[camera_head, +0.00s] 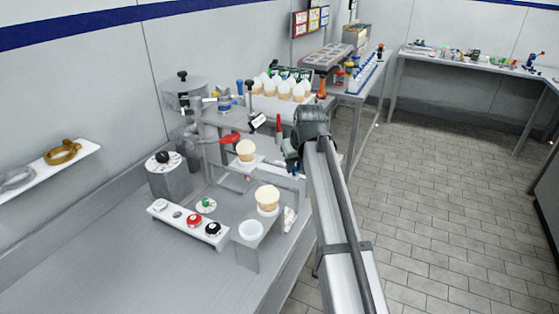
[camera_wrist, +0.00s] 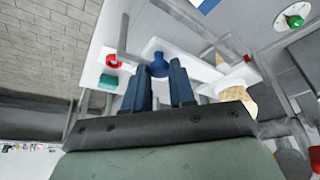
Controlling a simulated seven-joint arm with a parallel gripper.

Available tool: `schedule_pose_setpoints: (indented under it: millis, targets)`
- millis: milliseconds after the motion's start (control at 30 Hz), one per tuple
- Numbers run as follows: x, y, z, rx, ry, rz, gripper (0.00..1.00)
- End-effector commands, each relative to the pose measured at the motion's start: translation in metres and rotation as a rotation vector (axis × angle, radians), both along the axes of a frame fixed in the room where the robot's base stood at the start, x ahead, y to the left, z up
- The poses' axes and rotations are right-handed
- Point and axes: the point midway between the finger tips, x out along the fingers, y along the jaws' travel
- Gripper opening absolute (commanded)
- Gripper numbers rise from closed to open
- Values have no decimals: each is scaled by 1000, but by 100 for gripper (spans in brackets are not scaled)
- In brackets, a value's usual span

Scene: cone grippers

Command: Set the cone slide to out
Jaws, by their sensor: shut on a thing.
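My gripper (camera_head: 292,158) is at the right side of the cone station in the head view, partly hidden by my own arm. In the wrist view its two dark blue fingers (camera_wrist: 160,76) stand around a small blue knob (camera_wrist: 158,62) on a white bar (camera_wrist: 165,46), and it is shut on that knob. I take this bar to be the cone slide; its exact setting cannot be read. One pale cone (camera_head: 246,151) sits on a raised holder left of my gripper. Another cone (camera_head: 268,197) stands in a nearer holder. A cone also shows in the wrist view (camera_wrist: 238,97).
A red knob (camera_wrist: 113,61) and a teal knob (camera_wrist: 108,82) sit beside the blue one. Several cones (camera_head: 282,88) stand behind. The counter's front left is clear.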

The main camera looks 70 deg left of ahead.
Motion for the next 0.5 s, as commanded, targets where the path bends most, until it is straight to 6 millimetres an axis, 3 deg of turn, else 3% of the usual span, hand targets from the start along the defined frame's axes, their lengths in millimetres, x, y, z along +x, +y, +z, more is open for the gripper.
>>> schedule_pose_setpoints:
  millis: [33,200,500]
  targets:
    - [12,-16,-1,0,-1,-4,0]
    - [45,-49,-1,-1,-1,-4,0]
    - [86,-88,-1,-2,-1,-1,0]
